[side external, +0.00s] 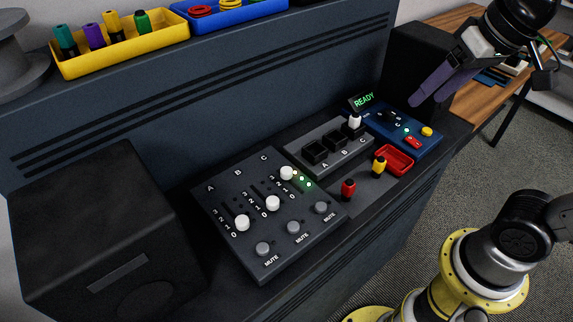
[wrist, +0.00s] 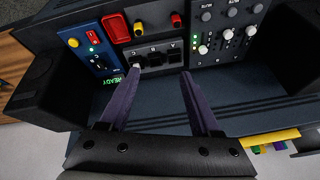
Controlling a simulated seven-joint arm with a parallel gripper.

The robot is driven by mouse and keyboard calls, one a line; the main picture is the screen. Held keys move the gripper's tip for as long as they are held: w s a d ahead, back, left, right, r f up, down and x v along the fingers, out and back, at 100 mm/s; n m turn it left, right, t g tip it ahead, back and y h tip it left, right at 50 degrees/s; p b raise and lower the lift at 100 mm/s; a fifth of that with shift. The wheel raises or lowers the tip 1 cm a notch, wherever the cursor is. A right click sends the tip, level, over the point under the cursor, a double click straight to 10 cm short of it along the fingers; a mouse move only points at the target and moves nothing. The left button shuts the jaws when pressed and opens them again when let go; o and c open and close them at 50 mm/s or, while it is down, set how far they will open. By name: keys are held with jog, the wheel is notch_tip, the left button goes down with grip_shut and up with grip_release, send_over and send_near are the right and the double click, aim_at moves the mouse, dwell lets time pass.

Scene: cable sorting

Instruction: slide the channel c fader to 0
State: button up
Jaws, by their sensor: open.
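The dark fader panel (side external: 225,215) has three white-capped faders marked A, B and C. The channel C fader (side external: 287,173) is up near the 3 end of its slot, beside small lit lamps. The B fader (side external: 272,203) and A fader (side external: 242,223) sit lower, towards their 0 ends. My gripper (side external: 430,99) is open and empty, raised at the upper right, well away from the panel. Its two purple fingers stand apart in the wrist view (wrist: 162,77).
A socket block (side external: 318,133) with a white plug stands right of the faders. Red (side external: 348,189) and yellow (side external: 379,167) plugs and a red tray (side external: 398,156) are close by. Black speakers (side external: 95,235) flank the desk. A blue READY box (side external: 425,142) is at the right.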

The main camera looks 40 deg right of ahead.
jog(key=w+a+r+g, duration=0.15)
jog(key=w+a, duration=0.25)
jog(key=w, duration=0.5)
jog(key=g, duration=0.4)
send_over(287, 170)
notch_tip(287, 170, down, 12)
jog(key=r, duration=0.1)
jog(key=shift+n+t, duration=0.25)
jog(key=shift+n, duration=0.05)
notch_tip(287, 170, down, 14)
jog(key=shift+r, duration=0.15)
grip_shut()
